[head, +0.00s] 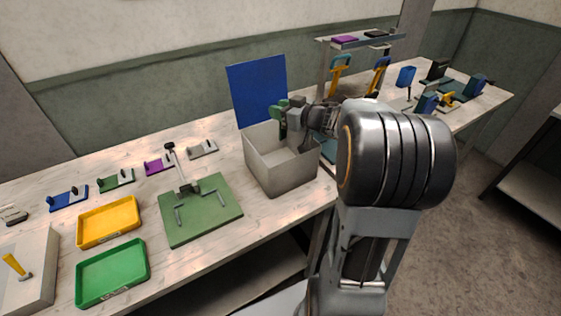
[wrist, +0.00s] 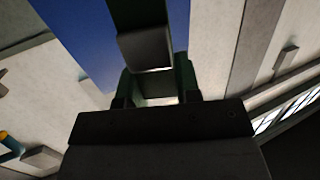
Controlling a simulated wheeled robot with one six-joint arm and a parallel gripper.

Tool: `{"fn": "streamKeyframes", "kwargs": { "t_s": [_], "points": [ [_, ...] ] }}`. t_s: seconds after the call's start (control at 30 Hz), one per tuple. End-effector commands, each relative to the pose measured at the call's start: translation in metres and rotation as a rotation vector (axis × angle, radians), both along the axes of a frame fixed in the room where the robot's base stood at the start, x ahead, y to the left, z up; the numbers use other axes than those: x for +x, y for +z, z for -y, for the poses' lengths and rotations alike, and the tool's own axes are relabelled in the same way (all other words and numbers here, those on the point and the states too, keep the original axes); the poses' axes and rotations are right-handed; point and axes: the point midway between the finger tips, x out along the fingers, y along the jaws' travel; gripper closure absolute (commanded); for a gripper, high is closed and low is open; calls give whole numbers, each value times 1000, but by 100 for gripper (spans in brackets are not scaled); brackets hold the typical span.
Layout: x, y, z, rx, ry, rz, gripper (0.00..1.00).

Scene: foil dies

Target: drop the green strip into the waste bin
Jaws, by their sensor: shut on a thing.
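The waste bin (head: 282,178) is an open grey box on the bench, and its inside looks empty where I can see it. My gripper (head: 287,117) is above the bin's back part, higher than the rim. It is shut on a green piece, which I take to be the green strip (head: 278,107). In the wrist view, a dark green length (wrist: 138,12) with a dark grey block on it extends beyond my gripper (wrist: 155,80). The jaws hide part of the held piece.
A blue panel (head: 257,92) stands upright behind the bin. A green board (head: 212,222) with a small fixture lies left of the bin. Yellow (head: 108,221) and green (head: 112,272) trays are farther left. A raised shelf (head: 360,42) with hanging tools stands at the right.

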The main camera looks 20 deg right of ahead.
Motion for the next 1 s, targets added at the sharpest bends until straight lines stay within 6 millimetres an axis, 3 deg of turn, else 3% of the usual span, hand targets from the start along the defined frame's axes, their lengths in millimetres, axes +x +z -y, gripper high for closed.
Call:
{"fn": "streamKeyframes", "kwargs": {
  "t_s": [0.33, 0.67, 1.0],
  "points": [
    [0, 0, 0, 0, 0, 0, 39],
    [-6, 2, 4, -1, -2, 1, 39],
    [-62, 11, 34, -2, -6, 2, 39]
  ]
}}
